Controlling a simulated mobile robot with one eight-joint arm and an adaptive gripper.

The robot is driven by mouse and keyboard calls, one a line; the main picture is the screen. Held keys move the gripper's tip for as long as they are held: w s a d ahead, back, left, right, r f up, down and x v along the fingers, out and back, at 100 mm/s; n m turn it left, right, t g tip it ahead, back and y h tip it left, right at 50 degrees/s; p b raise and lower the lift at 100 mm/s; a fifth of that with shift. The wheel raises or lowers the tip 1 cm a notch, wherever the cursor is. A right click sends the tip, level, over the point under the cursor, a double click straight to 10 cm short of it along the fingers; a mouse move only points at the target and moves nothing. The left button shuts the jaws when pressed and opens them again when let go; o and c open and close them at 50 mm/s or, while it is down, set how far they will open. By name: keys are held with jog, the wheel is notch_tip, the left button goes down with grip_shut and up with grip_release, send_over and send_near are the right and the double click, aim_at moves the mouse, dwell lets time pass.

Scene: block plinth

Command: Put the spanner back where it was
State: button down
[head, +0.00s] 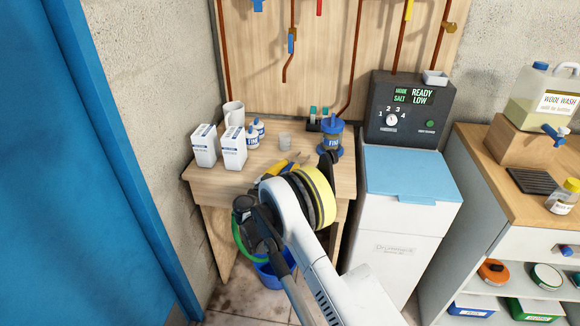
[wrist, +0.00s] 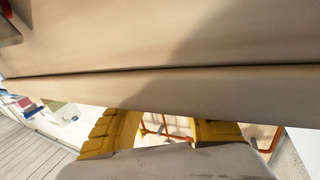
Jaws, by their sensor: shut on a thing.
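My gripper (head: 276,166) is over the front of the small wooden table (head: 317,182), partly hidden by my own wrist. Its two yellow fingers show in the wrist view (wrist: 160,130), apart from each other, with the near part covered by a grey shape. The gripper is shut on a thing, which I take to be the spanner. The spanner itself cannot be made out clearly in either view. Several copper pipes (head: 355,60) run down the wooden back board (head: 320,95) above the table.
A blue bucket (head: 268,274) is below.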

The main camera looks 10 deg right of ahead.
jog(key=shift+f, duration=0.4)
jog(key=c, duration=1.2)
grip_release()
jog(key=v, duration=1.2)
